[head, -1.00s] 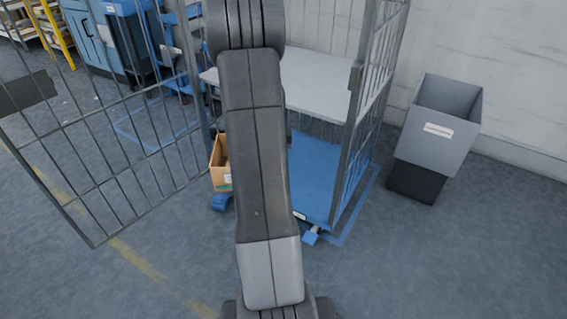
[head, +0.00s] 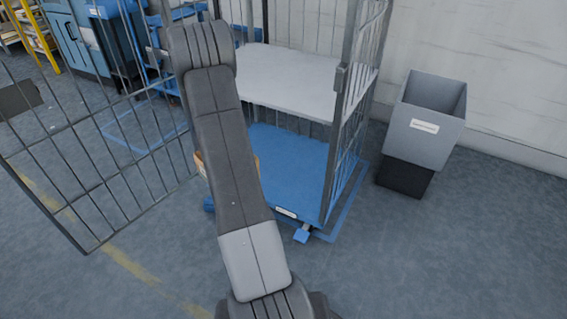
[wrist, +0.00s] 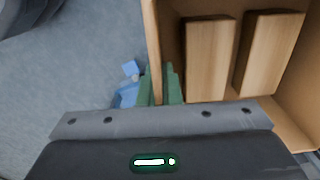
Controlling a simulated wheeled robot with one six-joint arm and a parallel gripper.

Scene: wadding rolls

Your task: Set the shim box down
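The shim box (wrist: 153,35) is an open tan box with pale wooden blocks (wrist: 208,60) inside, seen in the wrist view. My gripper (wrist: 160,84) has its green fingers on either side of one box wall, shut on it. In the head view, slivers of the shim box (head: 200,164) show at the edges of my arm, by the front left of the roll cage's blue base (head: 290,165). My arm hides most of the box and my gripper there. I cannot tell whether the box's underside touches anything.
The roll cage has a bare grey shelf (head: 290,80) above its blue base, and its mesh door (head: 95,150) stands open to the left. A grey bin (head: 425,125) on a black one stands right. Blue caster parts (wrist: 130,85) show beside the box. Floor in front is clear.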

